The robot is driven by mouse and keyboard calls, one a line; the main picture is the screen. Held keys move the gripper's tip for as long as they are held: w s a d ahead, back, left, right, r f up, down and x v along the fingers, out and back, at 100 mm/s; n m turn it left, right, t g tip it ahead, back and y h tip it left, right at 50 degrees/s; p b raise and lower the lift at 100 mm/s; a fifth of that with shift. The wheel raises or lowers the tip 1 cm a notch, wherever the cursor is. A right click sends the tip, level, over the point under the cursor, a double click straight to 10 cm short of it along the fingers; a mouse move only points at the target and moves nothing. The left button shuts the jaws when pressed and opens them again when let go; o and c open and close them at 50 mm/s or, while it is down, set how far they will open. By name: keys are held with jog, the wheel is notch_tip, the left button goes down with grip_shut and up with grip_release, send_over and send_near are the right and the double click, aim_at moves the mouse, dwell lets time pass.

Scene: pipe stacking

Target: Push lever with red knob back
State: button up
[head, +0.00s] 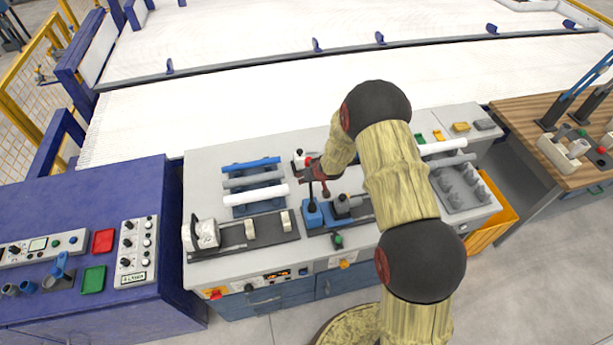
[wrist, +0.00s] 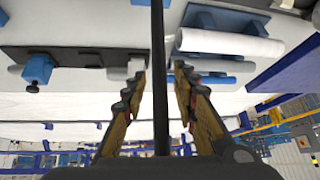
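In the head view, a dark upright lever rod (head: 310,190) rises from a blue base (head: 313,214) at the middle of the bench. My gripper (head: 316,174) is at the rod's upper end. In the wrist view, a dark rod (wrist: 158,60) runs between the two fingers of my gripper (wrist: 160,75) down to the palm. The fingers are apart, with a gap showing on each side of the rod. I cannot make out a red knob; the rod's top end is hidden by my gripper.
Left of the lever, white, grey and blue pipes lie on a blue rack (head: 243,211). A dark clamp fixture (head: 250,236) stands in front of it. A second black-handled blue fixture (head: 350,207) sits close right. My arm hides part of the bench (head: 205,170).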

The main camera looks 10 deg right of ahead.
jog(key=v, duration=1.1)
jog(key=shift+r, duration=0.3)
jog(key=shift+s+d, duration=0.1)
jog(key=shift+s, duration=0.05)
jog(key=s+d+r+g+h+b, duration=0.1)
jog(key=s+d+g+h+b, duration=0.2)
jog(key=s, duration=0.5)
jog(key=s+d+r+g+h+b, duration=0.1)
jog(key=s+d+g, duration=0.1)
jog(key=s+d, duration=0.45)
jog(key=s+a+r+t+b, duration=0.1)
jog(key=s+a+r+b, duration=0.1)
jog(key=s+b, duration=0.4)
jog(key=s+a+r+m+t+y+b, duration=0.1)
jog(key=s+a+r+b, duration=0.1)
jog(key=s+a+b, duration=0.3)
jog(key=s+a+r+m+t+y+b, duration=0.1)
jog(key=s+a+r+b, duration=0.1)
jog(key=s+b, duration=0.7)
jog(key=shift+s+a+r+t, duration=0.2)
jog(key=shift+a+t, duration=0.2)
jog(key=shift+a, duration=0.5)
jog(key=shift+d, duration=0.1)
